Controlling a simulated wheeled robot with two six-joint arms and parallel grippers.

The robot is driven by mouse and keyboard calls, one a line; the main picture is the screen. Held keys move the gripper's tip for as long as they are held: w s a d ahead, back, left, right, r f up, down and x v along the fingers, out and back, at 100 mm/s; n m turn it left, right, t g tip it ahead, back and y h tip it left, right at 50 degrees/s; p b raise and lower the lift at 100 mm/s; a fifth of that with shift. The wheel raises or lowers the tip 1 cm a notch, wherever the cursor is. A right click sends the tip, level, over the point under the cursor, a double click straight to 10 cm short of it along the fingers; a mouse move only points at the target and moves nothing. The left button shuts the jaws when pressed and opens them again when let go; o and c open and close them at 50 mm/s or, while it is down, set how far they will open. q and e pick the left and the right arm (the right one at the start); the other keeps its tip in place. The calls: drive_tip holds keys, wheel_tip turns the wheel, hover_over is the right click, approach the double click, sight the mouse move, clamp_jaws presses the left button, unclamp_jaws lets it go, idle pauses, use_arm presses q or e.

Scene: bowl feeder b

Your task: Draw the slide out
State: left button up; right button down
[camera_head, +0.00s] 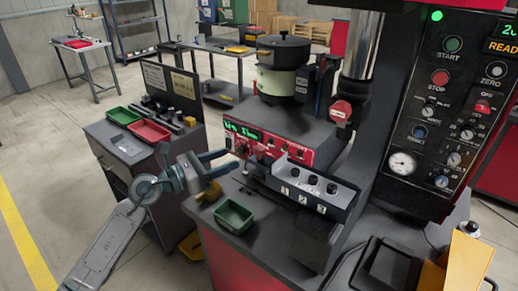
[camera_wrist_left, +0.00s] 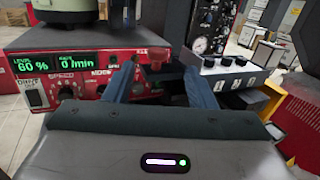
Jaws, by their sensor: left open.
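A red knob (camera_head: 263,153) stands in front of the red control panel (camera_head: 275,146), at the left end of the black block with three round knobs (camera_head: 312,188). I cannot tell for sure whether it belongs to the slide. My left gripper (camera_head: 233,160) is open and empty, left of this knob, with its fingers pointing at it. In the left wrist view the red knob (camera_wrist_left: 157,57) shows beyond and between the spread fingers (camera_wrist_left: 158,74), not touching them. The rest of the slide is not clearly seen. My right gripper is not in view.
A green tray (camera_head: 234,217) sits on the machine table below my left gripper. The feeder bowl (camera_head: 284,50) stands behind the panel. A dark cabinet with green and red trays (camera_head: 150,132) is at left. A tall control column (camera_head: 430,120) rises at right.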

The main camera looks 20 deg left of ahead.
sight(259, 148)
use_arm(q)
drive_tip(key=shift+m, duration=0.3)
drive_tip(key=p+x, duration=0.2)
drive_tip(key=x, duration=0.2)
drive_tip(key=p+x, duration=0.2)
drive_tip(key=x, duration=0.3)
drive_tip(key=shift+w+d+f, duration=0.2)
drive_tip(key=shift+w+f, duration=0.05)
drive_tip(key=shift+w, duration=0.05)
drive_tip(key=shift+w+d+f+p, duration=0.15)
drive_tip(key=shift+w+d+p, duration=0.25)
drive_tip(key=shift+w, duration=0.05)
clamp_jaws()
drive_tip(key=shift+a, duration=0.1)
